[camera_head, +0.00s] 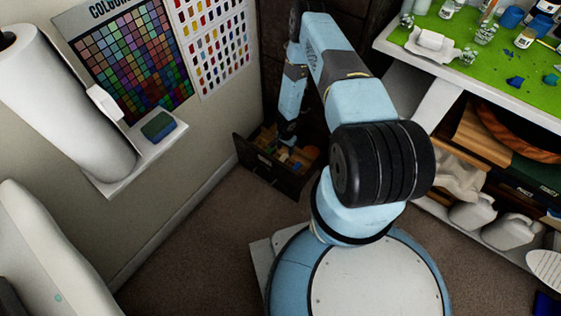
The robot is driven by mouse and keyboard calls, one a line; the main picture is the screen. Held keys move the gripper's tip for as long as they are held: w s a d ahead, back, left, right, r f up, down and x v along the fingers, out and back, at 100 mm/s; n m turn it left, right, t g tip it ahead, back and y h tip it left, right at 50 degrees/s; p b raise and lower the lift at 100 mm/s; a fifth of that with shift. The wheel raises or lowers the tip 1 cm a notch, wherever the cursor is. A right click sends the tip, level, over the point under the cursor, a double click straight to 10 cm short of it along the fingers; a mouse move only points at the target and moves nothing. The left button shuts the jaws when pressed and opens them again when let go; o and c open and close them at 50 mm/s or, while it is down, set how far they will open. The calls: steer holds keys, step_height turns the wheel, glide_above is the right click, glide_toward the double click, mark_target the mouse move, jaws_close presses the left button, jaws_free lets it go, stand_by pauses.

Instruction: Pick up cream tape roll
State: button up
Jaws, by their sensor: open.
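My arm reaches up and over to the far side, and its end points down into an open dark drawer (265,178) low against the far wall. My gripper (287,140) is small and dark in this view, at or just above the drawer's contents. It is open. Several small coloured items, some orange, green and pale, lie in the drawer. I cannot make out for certain which of them is the cream tape roll. The gripper and the drawer's shade hide part of the contents.
A workbench with a green top (481,68) and clutter stands at the right, over shelves with white jugs (472,213). On the left wall are a large white roll (65,100) and a small shelf with a sponge (158,126). Brown floor (185,262) is clear before the drawer.

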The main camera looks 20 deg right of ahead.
mark_target(284, 156)
steer(key=shift+s+a+f, duration=0.1)
steer(key=shift+a+f, duration=0.1)
steer(key=shift+f, duration=1.2)
steer(key=shift+a+f, duration=0.2)
steer(key=shift+f, duration=1.2)
jaws_close()
steer(key=shift+r, duration=0.1)
